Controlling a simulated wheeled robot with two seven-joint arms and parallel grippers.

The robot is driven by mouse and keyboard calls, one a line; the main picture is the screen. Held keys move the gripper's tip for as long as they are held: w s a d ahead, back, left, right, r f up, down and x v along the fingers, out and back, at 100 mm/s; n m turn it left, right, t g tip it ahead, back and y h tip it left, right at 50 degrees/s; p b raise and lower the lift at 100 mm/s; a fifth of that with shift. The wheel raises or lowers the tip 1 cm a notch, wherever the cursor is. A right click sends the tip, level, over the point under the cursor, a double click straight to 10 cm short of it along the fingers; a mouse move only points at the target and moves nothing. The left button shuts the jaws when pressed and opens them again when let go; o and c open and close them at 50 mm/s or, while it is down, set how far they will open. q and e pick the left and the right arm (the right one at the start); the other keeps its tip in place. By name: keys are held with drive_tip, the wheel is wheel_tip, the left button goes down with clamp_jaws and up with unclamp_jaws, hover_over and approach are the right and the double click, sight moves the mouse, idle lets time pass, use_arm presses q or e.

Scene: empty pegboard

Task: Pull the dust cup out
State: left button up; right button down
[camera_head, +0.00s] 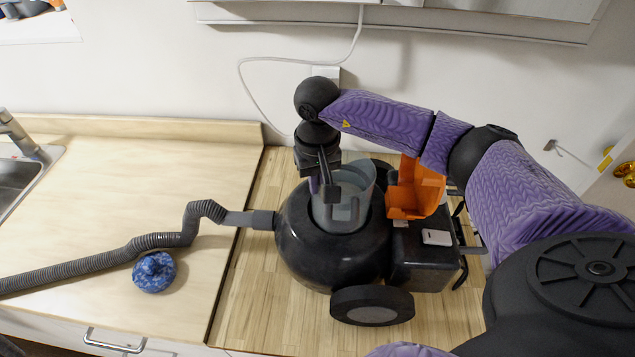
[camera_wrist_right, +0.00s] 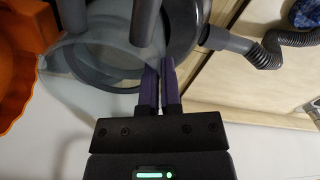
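The dust cup (camera_head: 345,213) is a grey, see-through cup, upright in the round black vacuum cleaner body (camera_head: 305,245). Its lower end is hidden by the body, so I cannot tell how deep it sits. My right gripper (camera_head: 322,186) points down at the cup's left rim. In the right wrist view, its purple fingers (camera_wrist_right: 159,70) are close together at the wall of the cup (camera_wrist_right: 85,90) and appear shut on the rim. The exact contact is hard to see. My left gripper is not in view.
An orange holder (camera_head: 415,190) stands right of the cup on the vacuum. A grey ribbed hose (camera_head: 160,241) runs left across the counter. A blue crumpled ball (camera_head: 153,272) lies beside it. The wall is close behind, with a cabinet edge (camera_head: 400,28) above. The left counter is mostly clear.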

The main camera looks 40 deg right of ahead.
drive_tip(key=shift+r+p, duration=1.9)
drive_tip(key=shift+r, duration=1.15)
